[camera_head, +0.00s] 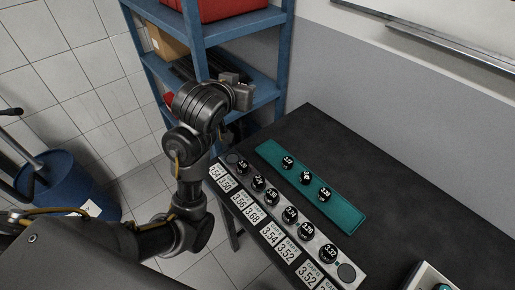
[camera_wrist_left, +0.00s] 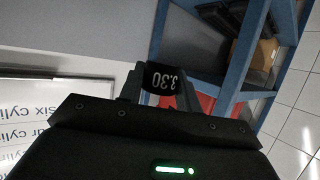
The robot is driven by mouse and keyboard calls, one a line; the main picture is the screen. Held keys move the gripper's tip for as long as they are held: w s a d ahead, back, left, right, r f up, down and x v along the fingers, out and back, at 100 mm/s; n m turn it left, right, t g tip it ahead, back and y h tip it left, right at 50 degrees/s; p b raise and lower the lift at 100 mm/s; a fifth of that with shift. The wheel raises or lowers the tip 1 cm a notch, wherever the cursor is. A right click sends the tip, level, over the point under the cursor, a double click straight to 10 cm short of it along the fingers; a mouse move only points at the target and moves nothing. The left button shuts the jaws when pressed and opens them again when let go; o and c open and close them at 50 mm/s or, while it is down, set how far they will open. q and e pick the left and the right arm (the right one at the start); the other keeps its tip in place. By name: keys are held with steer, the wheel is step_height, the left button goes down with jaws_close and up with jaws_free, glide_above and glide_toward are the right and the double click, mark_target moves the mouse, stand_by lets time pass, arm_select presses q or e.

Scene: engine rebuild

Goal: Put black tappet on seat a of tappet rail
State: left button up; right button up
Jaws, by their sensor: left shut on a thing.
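My left gripper (camera_wrist_left: 160,95) is shut on a black tappet (camera_wrist_left: 163,80) marked 3.30 in the left wrist view. In the head view my left gripper (camera_head: 241,92) is raised in front of the blue shelf, beyond the far left end of the tappet rail; the held tappet is hard to make out there. The silver tappet rail (camera_head: 318,248) lies on the dark table with several black numbered tappets in a row. A round grey spot without a black tappet shows at each end, far left (camera_head: 232,158) and near right (camera_head: 347,272). Seat letters are unreadable.
A teal tray (camera_head: 268,152) beside the rail holds three black tappets (camera_head: 306,178). A blue shelf unit (camera_head: 200,55) stands behind my gripper. A light box (camera_head: 432,280) sits at the near right. The table's right part (camera_head: 420,215) is clear.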

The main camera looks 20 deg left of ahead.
arm_select(q)
steer(key=s+a+f+m+h+p, duration=0.1)
steer(key=s+a+f, duration=0.1)
steer(key=s+f, duration=0.35)
steer(key=s+a+f+p, duration=0.1)
steer(key=s+a+f, duration=0.15)
steer(key=f, duration=0.65)
steer(key=s+d+m+h, duration=0.2)
steer(key=s, duration=0.1)
steer(key=m+h+p, duration=0.1)
steer(key=h+p, duration=0.1)
steer(key=p, duration=0.1)
glide_above(232, 158)
steer(key=shift+g, duration=0.4)
steer(key=f, duration=0.5)
steer(key=s+f, duration=0.1)
steer(key=f, duration=0.2)
steer(key=shift+d+f, duration=0.3)
steer(key=shift+f, duration=0.05)
steer(key=shift+w+a+f, duration=0.1)
steer(key=shift+w+f, duration=0.2)
steer(key=shift+f, duration=0.05)
step_height(232, 158, down, 3)
steer(key=shift+w+a+r+p, duration=0.1)
steer(key=shift+w+p, duration=0.05)
steer(key=shift+p, duration=0.2)
steer(key=shift+f, duration=0.3)
